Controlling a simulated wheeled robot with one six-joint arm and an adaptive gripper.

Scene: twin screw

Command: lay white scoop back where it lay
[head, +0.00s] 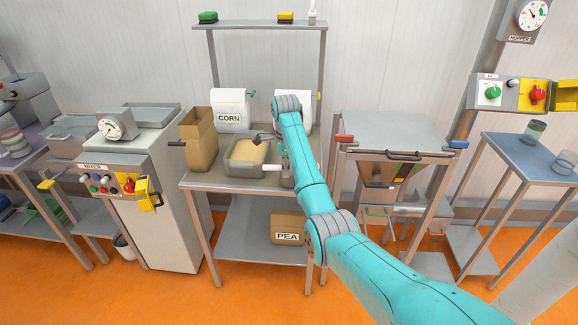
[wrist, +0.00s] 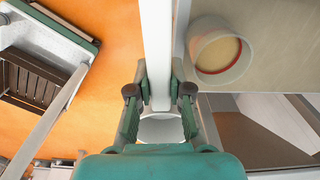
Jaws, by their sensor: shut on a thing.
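In the wrist view my gripper (wrist: 159,92) is shut on the long white handle (wrist: 157,45) of the white scoop. A rounded white part (wrist: 160,128), apparently the scoop's bowl, shows between and below the fingers. The handle runs up out of the frame, with orange floor to its left and a table surface to its right. In the head view my gripper (head: 278,146) is over the right part of the middle table (head: 210,181), beside the grey tub (head: 243,172) of pale yellow powder.
A round white container with a red ring (wrist: 221,53) stands right of the handle in the wrist view. A brown paper bag (head: 198,140) and a white CORN bag (head: 229,108) stand on the middle table. A steel hopper (head: 392,132) stands to its right, the mixer (head: 150,190) to its left.

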